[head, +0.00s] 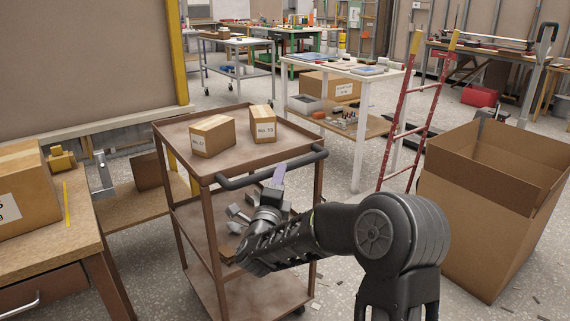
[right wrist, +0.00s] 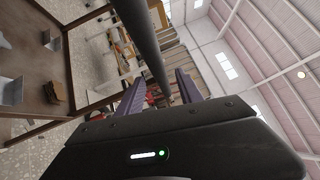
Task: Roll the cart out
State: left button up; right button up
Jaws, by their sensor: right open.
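The brown cart (head: 243,155) stands ahead of me, with shelves below its top tray. Its black handle bar (head: 235,181) runs along the near side of the top. My right gripper (head: 279,174) is at the handle, right of its middle, with its palm just below the bar. In the right wrist view, the dark handle bar (right wrist: 146,40) runs down between the two spread purple fingers of my right gripper (right wrist: 160,86). The fingers are open, and I cannot tell whether they touch the bar. My left gripper is not in view.
Two small cartons (head: 212,136) (head: 263,124) sit on the cart top, and metal parts lie on its middle shelf. A wooden workbench (head: 62,253) is close on the left. A large open carton (head: 480,215) and a red ladder (head: 409,112) stand right. A white table (head: 345,72) is behind.

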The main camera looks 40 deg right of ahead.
jog(key=shift+w, duration=0.1)
jog(key=f+x, duration=0.1)
jog(key=x, duration=0.6)
jog(key=shift+w+d+r, duration=0.25)
jog(key=shift+d+r, duration=0.05)
jog(key=shift+r, duration=0.15)
jog(key=shift+c, duration=0.5)
grip_shut()
dwell(0.5)
